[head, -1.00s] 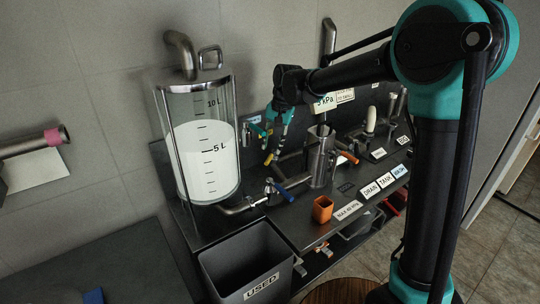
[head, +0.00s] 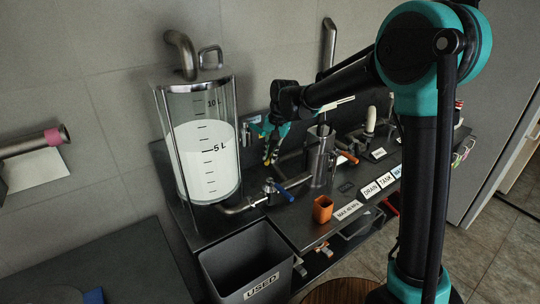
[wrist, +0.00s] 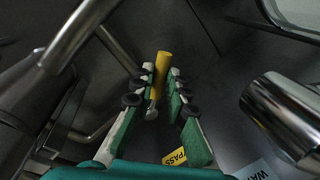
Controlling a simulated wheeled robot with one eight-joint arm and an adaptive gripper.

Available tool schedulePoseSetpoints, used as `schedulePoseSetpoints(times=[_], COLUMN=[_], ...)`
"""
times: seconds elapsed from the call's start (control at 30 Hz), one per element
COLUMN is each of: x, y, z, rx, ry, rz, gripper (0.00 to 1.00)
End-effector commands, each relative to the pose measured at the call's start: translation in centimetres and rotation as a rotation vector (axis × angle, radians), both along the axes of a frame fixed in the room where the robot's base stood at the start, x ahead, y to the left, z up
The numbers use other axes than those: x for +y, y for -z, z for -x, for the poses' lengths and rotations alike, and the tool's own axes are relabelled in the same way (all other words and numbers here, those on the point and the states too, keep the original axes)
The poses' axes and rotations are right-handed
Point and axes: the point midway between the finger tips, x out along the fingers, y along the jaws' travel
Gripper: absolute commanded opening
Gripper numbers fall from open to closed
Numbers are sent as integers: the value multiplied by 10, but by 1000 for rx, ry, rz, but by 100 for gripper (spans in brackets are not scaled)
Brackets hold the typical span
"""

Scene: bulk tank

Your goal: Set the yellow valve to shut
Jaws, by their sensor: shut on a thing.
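The yellow valve's handle (wrist: 161,63) is a short yellow bar in the wrist view, between the two green-sided fingers of my gripper (wrist: 161,80). The fingers are shut on the handle, and its far end sticks out past them. A small metal stem (wrist: 151,112) shows below the handle; the rest of the valve is hidden. In the head view my gripper (head: 271,150) is low beside the tank's right side, behind the blue-handled valve (head: 278,189), and it hides most of the yellow valve.
The clear tank (head: 204,160) holds white liquid to a little above 5 L. A steel cylinder (head: 319,160) and an orange-handled valve (head: 347,157) stand right of my gripper. An orange cup (head: 322,209) and a grey USED bin (head: 245,258) are in front. Metal pipes (wrist: 75,35) run close beside the fingers.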

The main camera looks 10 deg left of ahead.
Motion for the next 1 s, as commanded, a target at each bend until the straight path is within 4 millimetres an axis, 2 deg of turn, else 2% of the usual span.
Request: schedulePoseSetpoints(times=[0.57, 1.0], x=[-3, -23], y=[0, 0], z=[0, -5], rx=[0, 0], ry=[-37, -330], rz=[0, 0], gripper=[0, 0])
